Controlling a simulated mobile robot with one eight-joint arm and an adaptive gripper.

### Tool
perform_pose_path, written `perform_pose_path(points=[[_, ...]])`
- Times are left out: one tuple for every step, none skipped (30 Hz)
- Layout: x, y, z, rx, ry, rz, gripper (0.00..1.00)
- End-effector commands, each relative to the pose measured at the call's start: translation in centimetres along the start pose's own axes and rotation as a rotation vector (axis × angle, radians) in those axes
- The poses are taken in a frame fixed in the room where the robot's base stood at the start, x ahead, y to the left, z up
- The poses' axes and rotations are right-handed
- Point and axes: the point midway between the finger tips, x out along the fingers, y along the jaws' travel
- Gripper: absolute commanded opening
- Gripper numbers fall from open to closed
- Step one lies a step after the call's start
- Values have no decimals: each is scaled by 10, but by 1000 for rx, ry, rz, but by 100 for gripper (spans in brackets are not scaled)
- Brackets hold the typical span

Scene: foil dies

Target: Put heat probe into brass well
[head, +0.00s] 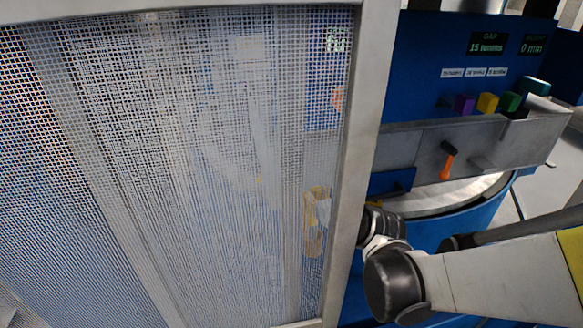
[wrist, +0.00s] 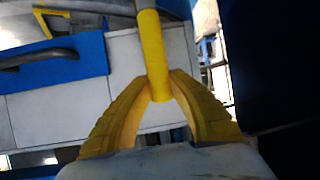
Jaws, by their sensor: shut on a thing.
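In the wrist view, my gripper (wrist: 160,82) has its two yellow fingers closed on a yellow rod (wrist: 152,45). The rod runs from the top edge of the picture down between the fingertips. I cannot tell for sure whether this rod is the heat probe. In the head view, my gripper (head: 315,220) shows only dimly as yellow fingers behind a wire mesh panel (head: 180,130). What it holds is unclear there. I cannot make out the brass well in either view.
To the right is a blue machine (head: 440,60) with a grey ledge (head: 420,150), coloured blocks and an orange-handled lever (head: 448,160). A blue plate (wrist: 55,65) with a dark handle shows in the wrist view.

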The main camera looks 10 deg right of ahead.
Motion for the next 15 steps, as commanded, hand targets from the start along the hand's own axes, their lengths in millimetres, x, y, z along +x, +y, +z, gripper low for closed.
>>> perform_pose_path(points=[[1, 0, 2, 0, 0, 0, 0], [1, 0, 3, 0, 0, 0, 0], [2, 0, 4, 0, 0, 0, 0], [2, 0, 4, 0, 0, 0, 0], [2, 0, 5, 0, 0, 0, 0], [3, 0, 6, 0, 0, 0, 0], [3, 0, 6, 0, 0, 0, 0], [4, 0, 7, 0, 0, 0, 0], [4, 0, 8, 0, 0, 0, 0], [4, 0, 9, 0, 0, 0, 0], [5, 0, 10, 0, 0, 0, 0], [5, 0, 10, 0, 0, 0, 0], [5, 0, 11, 0, 0, 0, 0], [6, 0, 12, 0, 0, 0, 0], [6, 0, 13, 0, 0, 0, 0]])
